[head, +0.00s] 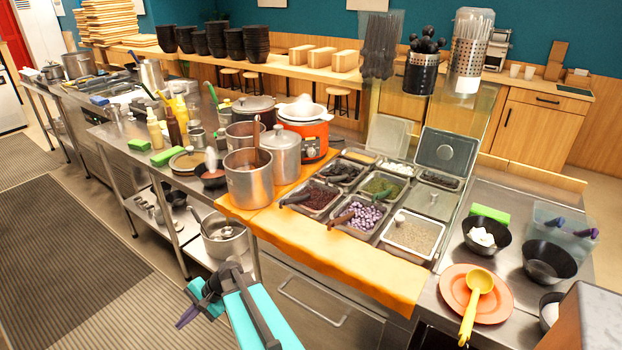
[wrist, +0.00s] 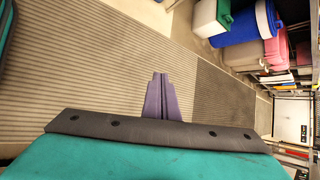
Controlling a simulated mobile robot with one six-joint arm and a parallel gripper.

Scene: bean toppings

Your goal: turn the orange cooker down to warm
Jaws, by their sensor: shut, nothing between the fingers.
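The orange cooker (head: 314,138) stands on the steel counter near the middle of the head view, behind the steel pots. Its front panel shows a dark control area; the setting is too small to read. A white lid or bowl sits on its top. My gripper (head: 186,318) is low in front of the counter, over the floor, well apart from the cooker. Its purple fingers are together and empty. They also show in the wrist view (wrist: 159,98), pointing over the striped mat; the cooker is not in that view.
A steel pot (head: 250,180) and a lidded pot (head: 281,155) stand in front of the cooker. Topping trays (head: 410,237) lie to its right. An orange cloth (head: 350,270) covers the counter's front edge. The floor mat (head: 60,250) at left is clear.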

